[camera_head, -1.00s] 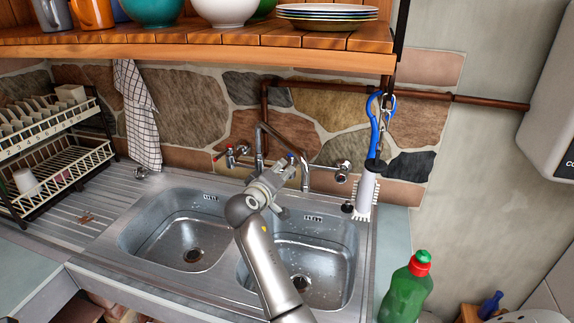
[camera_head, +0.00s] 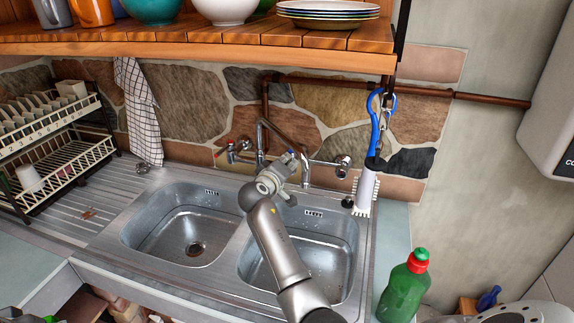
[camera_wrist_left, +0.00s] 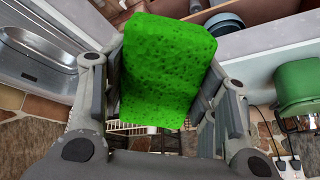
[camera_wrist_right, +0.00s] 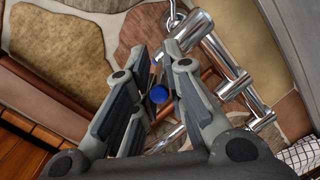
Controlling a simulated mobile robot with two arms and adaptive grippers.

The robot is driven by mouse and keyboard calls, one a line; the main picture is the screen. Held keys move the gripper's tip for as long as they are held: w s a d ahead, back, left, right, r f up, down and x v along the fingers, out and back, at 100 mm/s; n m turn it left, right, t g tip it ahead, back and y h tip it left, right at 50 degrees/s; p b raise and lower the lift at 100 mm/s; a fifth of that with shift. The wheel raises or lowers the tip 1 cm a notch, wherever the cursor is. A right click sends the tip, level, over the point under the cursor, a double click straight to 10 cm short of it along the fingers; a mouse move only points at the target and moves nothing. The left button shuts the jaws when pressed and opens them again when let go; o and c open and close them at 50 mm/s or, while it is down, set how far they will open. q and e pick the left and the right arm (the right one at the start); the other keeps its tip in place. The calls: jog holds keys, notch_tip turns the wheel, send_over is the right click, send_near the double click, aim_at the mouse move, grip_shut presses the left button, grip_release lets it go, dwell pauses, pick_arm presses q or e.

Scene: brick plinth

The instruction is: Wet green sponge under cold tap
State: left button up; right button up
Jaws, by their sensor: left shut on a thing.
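The green sponge (camera_wrist_left: 165,75) shows in the left wrist view, squeezed between the fingers of my left gripper (camera_wrist_left: 163,88); it is outside the head view. The cold tap has a blue cap (camera_head: 290,155), at the back of the double sink. My right gripper (camera_head: 280,175) is at this tap, with its fingers partly hidden behind the wrist. In the right wrist view the blue cap (camera_wrist_right: 159,94) lies between the parted fingers of the right gripper (camera_wrist_right: 157,62); I cannot tell whether they touch it. No running water shows.
The right basin (camera_head: 325,245) lies below my right arm, with the left basin (camera_head: 180,225) beside it. A red-capped tap (camera_head: 230,147) stands further left. A brush (camera_head: 366,190) hangs right of the taps. A green bottle (camera_head: 403,290) stands at the front right. A wooden shelf (camera_head: 200,52) overhangs the back.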

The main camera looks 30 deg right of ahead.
pick_arm(q)
jog(key=shift+r, duration=0.1)
pick_arm(e)
grip_shut()
pick_arm(q)
jog(key=shift+s+d+r+p, duration=0.1)
jog(key=shift+s+r+p, duration=0.05)
jog(key=shift+r+p, duration=0.6)
pick_arm(e)
jog(key=shift+s+r+n+t+y, duration=0.1)
jog(key=shift+s+n+t+y, duration=0.05)
jog(key=shift+n+t+y, duration=0.25)
pick_arm(q)
jog(key=shift+s+d, duration=0.1)
jog(key=shift+d, duration=0.1)
pick_arm(e)
jog(key=shift+s+d, duration=0.1)
jog(key=shift+d, duration=0.1)
pick_arm(q)
jog(key=shift+s+d+r, duration=0.1)
jog(key=shift+s+d, duration=0.05)
jog(key=shift+d, duration=0.05)
jog(key=shift+a, duration=0.2)
pick_arm(e)
jog(key=shift+n+t, duration=0.3)
jog(key=o, duration=0.7)
grip_release()
jog(key=shift+s+d, duration=0.1)
